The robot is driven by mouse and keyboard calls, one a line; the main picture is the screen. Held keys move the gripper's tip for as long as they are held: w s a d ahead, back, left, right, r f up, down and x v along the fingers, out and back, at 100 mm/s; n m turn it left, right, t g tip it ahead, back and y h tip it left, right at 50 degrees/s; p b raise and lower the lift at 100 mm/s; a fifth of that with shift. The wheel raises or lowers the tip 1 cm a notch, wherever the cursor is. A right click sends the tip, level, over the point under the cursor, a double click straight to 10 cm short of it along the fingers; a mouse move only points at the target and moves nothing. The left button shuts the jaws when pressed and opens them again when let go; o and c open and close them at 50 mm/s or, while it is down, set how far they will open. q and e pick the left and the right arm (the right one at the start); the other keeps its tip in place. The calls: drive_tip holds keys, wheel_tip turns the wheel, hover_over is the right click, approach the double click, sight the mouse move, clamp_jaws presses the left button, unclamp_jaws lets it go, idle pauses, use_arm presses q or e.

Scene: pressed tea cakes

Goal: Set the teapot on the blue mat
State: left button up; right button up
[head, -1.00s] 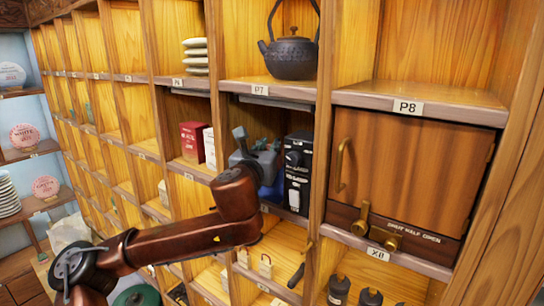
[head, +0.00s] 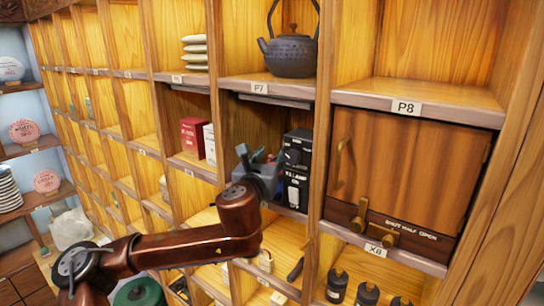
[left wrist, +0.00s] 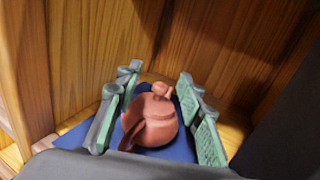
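A small reddish-brown clay teapot (left wrist: 150,122) with a round lid knob shows in the left wrist view, upright over the blue mat (left wrist: 72,141) inside a wooden compartment. I cannot tell for sure whether its base touches the mat. My left gripper (left wrist: 157,92) has its green-padded fingers on both sides of the teapot, apart, with a narrow blue gap at the right finger. In the head view the left gripper (head: 258,165) reaches into the compartment below P7, and its wrist hides most of the mat. My right gripper is in neither view.
A black iron kettle (head: 290,52) stands in P7 above. Black boxes (head: 297,170) stand close to the right of my gripper. Red (head: 193,137) and white boxes stand in the compartment to the left. A closed wooden door (head: 405,180) is below P8; P8 is empty.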

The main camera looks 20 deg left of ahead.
use_arm(q)
drive_tip(key=shift+s, duration=0.1)
drive_tip(key=shift+s+d, duration=0.1)
drive_tip(key=shift+s, duration=0.25)
drive_tip(key=s+b, duration=0.3)
drive_tip(key=s, duration=0.8)
drive_tip(key=shift+d, duration=0.15)
idle(1.5)
